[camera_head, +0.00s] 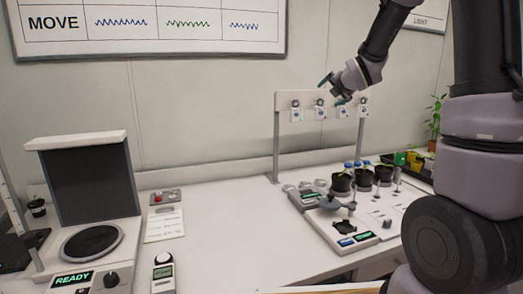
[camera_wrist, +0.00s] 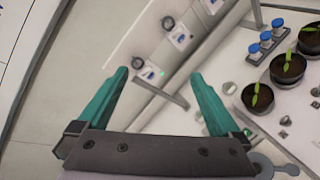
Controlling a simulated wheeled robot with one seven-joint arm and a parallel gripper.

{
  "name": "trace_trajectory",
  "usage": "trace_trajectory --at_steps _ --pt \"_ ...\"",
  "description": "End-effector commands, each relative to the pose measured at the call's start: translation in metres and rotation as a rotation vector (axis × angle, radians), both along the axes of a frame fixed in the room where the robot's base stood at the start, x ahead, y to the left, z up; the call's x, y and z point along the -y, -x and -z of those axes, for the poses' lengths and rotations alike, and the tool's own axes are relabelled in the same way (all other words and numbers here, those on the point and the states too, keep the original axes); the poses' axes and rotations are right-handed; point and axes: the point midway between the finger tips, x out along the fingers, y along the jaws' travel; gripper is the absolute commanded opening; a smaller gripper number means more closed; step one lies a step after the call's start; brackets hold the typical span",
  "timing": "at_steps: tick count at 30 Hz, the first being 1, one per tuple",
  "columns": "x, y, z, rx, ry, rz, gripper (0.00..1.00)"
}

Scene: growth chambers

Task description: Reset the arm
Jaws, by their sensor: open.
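My gripper (camera_head: 334,91) is open and empty in the head view. It is raised in the air at the upper right, in front of the white rack with small hanging devices. In the wrist view the two teal fingers of my gripper (camera_wrist: 165,95) are spread wide with nothing between them. My arm comes down to it from the upper right of the head view.
The white rack (camera_head: 288,101) holds several small devices. Below it stand black pots with seedlings (camera_head: 341,183), also in the wrist view (camera_wrist: 257,97), beside blue-capped vials (camera_wrist: 266,36). A machine reading READY (camera_head: 75,140) stands at left. The middle bench (camera_head: 230,215) is mostly clear.

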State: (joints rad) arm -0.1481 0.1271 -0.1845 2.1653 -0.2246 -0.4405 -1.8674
Motion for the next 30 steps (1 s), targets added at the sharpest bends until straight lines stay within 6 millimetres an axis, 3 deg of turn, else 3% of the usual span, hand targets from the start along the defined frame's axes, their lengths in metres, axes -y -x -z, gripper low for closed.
trace_trajectory --at_steps 1,3,8,15,18,21,24,30 --pt "0.009 0.023 -0.016 -0.038 -0.168 0.099 1.00" --pt "0.018 0.056 -0.025 -0.106 -0.416 0.246 1.00" --pt "0.025 0.139 -0.037 -0.240 -0.970 0.591 1.00" --pt "0.005 0.271 -0.032 -0.409 -1.721 1.142 1.00" --pt "-0.008 0.316 -0.025 -0.456 -1.946 1.353 1.00" --pt "-0.019 0.348 -0.019 -0.488 -2.095 1.517 1.00" --pt "-0.026 0.366 -0.015 -0.503 -2.175 1.619 1.00" --pt "-0.029 0.373 -0.013 -0.509 -2.207 1.669 1.00"
